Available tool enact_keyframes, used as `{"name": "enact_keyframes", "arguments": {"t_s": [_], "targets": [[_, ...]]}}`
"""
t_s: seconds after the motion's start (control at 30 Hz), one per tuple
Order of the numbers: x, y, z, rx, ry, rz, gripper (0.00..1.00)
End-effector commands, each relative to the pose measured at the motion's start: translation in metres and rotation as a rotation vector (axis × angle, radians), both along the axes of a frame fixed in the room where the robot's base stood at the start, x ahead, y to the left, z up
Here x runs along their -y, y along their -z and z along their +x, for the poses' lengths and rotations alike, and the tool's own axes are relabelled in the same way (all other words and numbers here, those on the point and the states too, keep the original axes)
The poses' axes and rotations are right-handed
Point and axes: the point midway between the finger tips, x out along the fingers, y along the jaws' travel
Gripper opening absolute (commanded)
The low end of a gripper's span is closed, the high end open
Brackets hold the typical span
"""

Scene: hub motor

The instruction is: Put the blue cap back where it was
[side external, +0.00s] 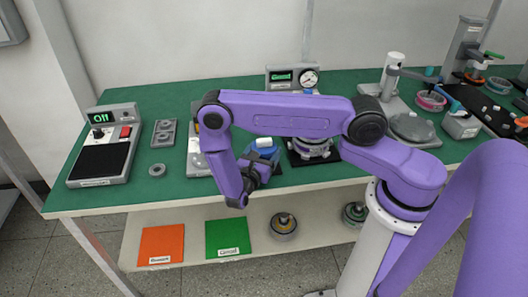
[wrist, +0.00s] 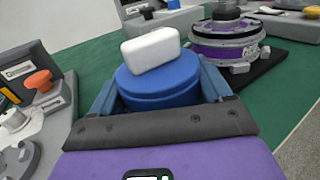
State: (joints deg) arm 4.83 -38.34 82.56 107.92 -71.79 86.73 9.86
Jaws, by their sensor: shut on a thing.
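The blue cap (wrist: 160,82) is round, with a white rounded block (wrist: 152,50) on top. In the wrist view my gripper (wrist: 158,92) has one finger on each side of the cap and is shut on it. In the side external view the cap (side external: 263,153) shows partly behind my gripper (side external: 262,163), near the table's front edge. The cap's underside is hidden, so I cannot tell whether it touches the table. A purple and silver hub motor (wrist: 225,52) stands on a black base to the cap's right; it also shows in the side view (side external: 312,153).
A grey panel with an orange knob (wrist: 40,80) is left of the cap. A gauge box (side external: 293,77) stands behind the motor. A scale-like device (side external: 103,158) is at the far left. Shelf below holds orange (side external: 161,246) and green (side external: 228,238) squares. Green tabletop (side external: 160,92) is clear at back left.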

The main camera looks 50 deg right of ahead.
Motion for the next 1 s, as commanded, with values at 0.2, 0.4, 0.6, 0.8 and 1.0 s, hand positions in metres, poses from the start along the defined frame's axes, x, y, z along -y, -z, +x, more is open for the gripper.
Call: {"name": "enact_keyframes", "arguments": {"t_s": [0.2,0.4,0.6,0.8,1.0], "targets": [[0.0,0.0,0.0,0.001,0.0,0.0,0.31],[0.0,0.004,0.0,0.001,0.0,0.0,0.81],[0.0,0.003,0.0,0.001,0.0,0.001,1.0],[0.0,0.0,0.0,0.001,0.0,0.001,1.0],[-0.03,0.001,-0.007,0.002,-0.006,0.001,1.0]]}}
